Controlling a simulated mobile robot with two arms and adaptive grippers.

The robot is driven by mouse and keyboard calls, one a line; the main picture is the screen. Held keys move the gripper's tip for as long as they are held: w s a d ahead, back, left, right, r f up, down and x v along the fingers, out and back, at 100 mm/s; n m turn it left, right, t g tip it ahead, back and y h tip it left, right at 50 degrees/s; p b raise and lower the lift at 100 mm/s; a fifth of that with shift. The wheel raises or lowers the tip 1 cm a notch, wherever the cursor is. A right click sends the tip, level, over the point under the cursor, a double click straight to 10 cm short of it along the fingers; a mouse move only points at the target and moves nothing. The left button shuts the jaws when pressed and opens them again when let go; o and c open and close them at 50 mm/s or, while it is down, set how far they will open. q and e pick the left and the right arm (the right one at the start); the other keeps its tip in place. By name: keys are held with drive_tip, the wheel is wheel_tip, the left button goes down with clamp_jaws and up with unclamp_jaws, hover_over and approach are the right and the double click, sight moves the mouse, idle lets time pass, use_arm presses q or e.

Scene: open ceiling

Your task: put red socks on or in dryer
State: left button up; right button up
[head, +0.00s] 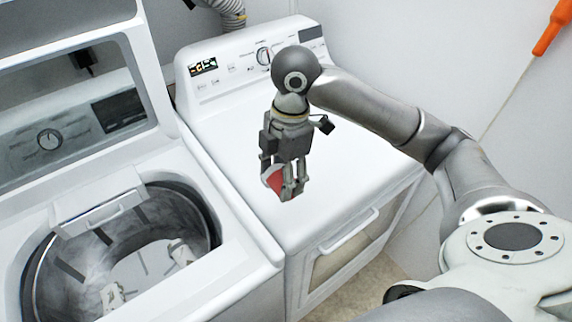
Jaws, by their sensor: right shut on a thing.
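The dryer (350,187) is the white machine in the middle, with a control panel along its back and a door with a handle on its front. My right gripper (284,193) points down over the dryer's top, toward its left side. It is shut on a small red and whitish thing, which looks like the red socks (273,179); the fingers hide part of them. I cannot tell whether the socks touch the dryer's top. My left gripper is not in view.
A washer (236,265) with its lid raised stands left of the dryer, its drum (130,255) open with some whitish things inside. The dryer's top is otherwise clear. A grey vent hose (230,12) is behind, and an orange handle (552,28) is at the right wall.

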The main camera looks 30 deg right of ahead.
drive_tip(key=shift+w+d+r, duration=0.1)
drive_tip(key=shift+w+r, duration=0.1)
drive_tip(key=w+d+f+p, duration=0.2)
drive_tip(key=w+d+f, duration=0.2)
drive_tip(key=w+d+f+p, duration=0.2)
drive_tip(key=w+d+f, duration=0.2)
drive_tip(key=w, duration=0.1)
drive_tip(key=shift+d+f, duration=0.2)
drive_tip(key=shift+d, duration=0.15)
drive_tip(key=shift+w+d+f, duration=0.4)
drive_tip(key=shift+w+f, duration=0.05)
drive_tip(key=shift+f, duration=0.25)
wheel_tip(320, 180, down, 2)
drive_tip(key=shift+f+p, duration=0.1)
drive_tip(key=shift+p, duration=1)
drive_tip(key=shift+f, duration=0.45)
drive_tip(key=shift+f, duration=0.1)
